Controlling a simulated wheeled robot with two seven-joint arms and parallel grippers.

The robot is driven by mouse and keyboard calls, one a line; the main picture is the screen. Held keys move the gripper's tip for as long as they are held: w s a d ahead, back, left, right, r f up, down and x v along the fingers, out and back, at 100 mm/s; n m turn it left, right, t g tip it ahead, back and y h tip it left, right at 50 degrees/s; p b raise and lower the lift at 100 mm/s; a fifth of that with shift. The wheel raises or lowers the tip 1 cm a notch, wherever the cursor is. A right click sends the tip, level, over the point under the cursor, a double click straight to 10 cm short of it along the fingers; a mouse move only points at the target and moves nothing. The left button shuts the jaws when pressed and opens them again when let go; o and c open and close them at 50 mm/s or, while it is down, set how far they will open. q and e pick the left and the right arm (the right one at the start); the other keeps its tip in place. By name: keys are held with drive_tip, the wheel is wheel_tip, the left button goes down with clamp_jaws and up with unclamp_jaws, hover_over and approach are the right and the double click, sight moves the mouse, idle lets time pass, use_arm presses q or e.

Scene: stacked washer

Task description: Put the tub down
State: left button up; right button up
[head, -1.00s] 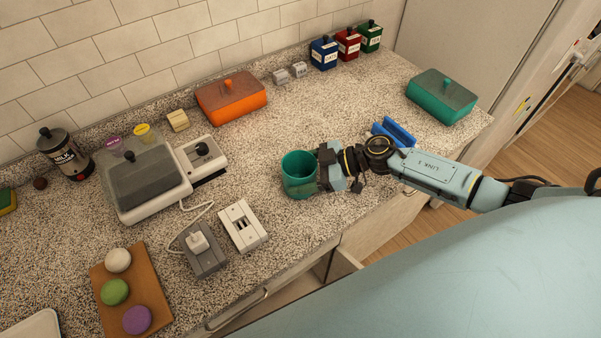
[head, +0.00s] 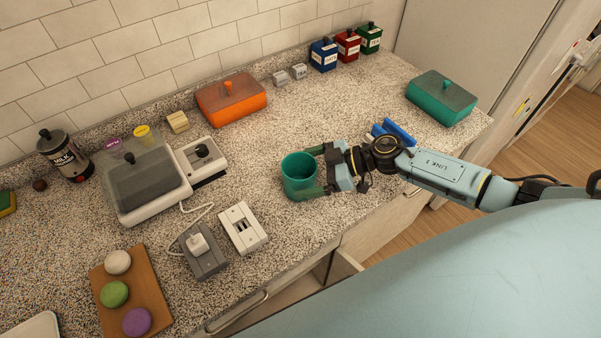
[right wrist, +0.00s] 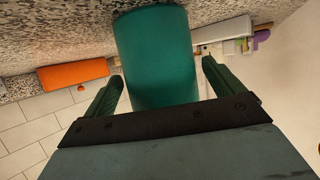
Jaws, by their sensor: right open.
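The tub is a teal-green round cup (head: 297,177) standing upright on the speckled counter, near its front edge. It also fills the upper middle of the right wrist view (right wrist: 157,55). My right gripper (head: 312,172) is open at the tub's right side. Its two green fingers lie one on each side of the tub, and the right wrist view shows a gap between each finger and the tub wall (right wrist: 162,75). The tub's underside is hidden. My left gripper is not in view.
A grey plug block (head: 206,265) and a white socket plate (head: 243,228) lie left of the tub. An orange box (head: 232,100) stands behind, a green box (head: 441,98) at right. A blue object (head: 396,132) sits behind my arm. The counter behind the tub is clear.

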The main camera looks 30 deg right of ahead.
drive_tip(key=v, duration=1)
drive_tip(key=shift+s+d+b, duration=0.15)
drive_tip(key=shift+d+b, duration=0.1)
drive_tip(key=shift+b, duration=0.1)
